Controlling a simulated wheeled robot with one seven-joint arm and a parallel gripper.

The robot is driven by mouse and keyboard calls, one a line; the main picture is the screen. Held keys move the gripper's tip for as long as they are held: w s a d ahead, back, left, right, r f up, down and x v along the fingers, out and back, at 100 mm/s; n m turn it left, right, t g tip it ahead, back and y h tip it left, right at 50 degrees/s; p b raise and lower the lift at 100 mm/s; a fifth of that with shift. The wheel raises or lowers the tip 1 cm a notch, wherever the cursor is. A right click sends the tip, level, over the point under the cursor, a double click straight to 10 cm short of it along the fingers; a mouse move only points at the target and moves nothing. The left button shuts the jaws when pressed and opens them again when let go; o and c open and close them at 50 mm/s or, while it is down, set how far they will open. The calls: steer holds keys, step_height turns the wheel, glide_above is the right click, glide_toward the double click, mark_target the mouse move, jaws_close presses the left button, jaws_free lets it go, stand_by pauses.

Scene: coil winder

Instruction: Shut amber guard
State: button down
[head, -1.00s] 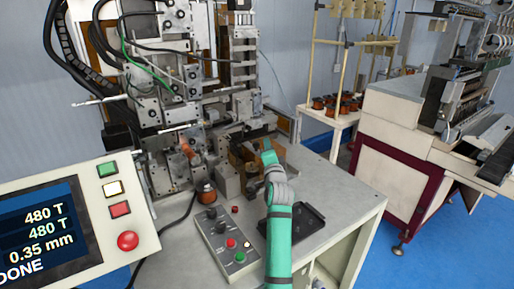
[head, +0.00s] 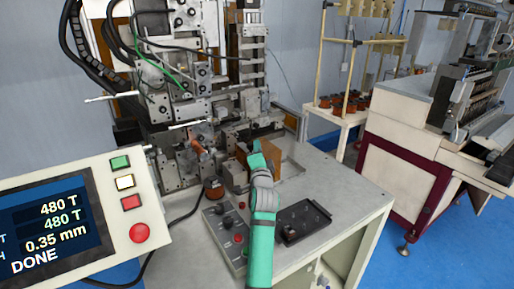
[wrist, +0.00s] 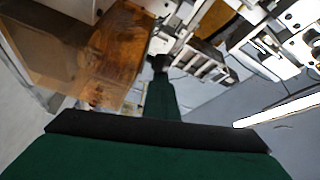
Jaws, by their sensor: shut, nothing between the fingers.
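The amber guard (wrist: 118,48) is a see-through brown panel at the upper left of the wrist view. In the head view it shows partly behind my gripper, as a brown patch (head: 273,154) at the front of the winder. My gripper (wrist: 158,64) is shut and empty. Its dark tip is just right of the guard's edge in the wrist view; I cannot tell whether they touch. In the head view my gripper (head: 256,147) is at the guard and hides part of it. How far the guard stands open is unclear.
The winder's metal heads (head: 185,75) rise behind. A button box (head: 227,238) and a black tray (head: 303,221) with a small part lie on the bench (head: 345,195). A coil (head: 213,190) stands left of my arm. A screen panel (head: 60,232) reads DONE.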

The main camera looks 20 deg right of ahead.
mark_target(267, 155)
steer(key=shift+d+r, duration=0.25)
steer(key=shift+d, duration=0.5)
steer(key=shift+d+r, duration=0.2)
steer(key=shift+d, duration=0.55)
steer(key=shift+s+d, duration=0.2)
steer(key=shift+d, duration=0.05)
steer(key=r+v, duration=0.1)
steer(key=v, duration=0.8)
steer(key=shift+s+f, duration=0.3)
steer(key=shift+f, duration=0.1)
steer(key=shift+d, duration=0.1)
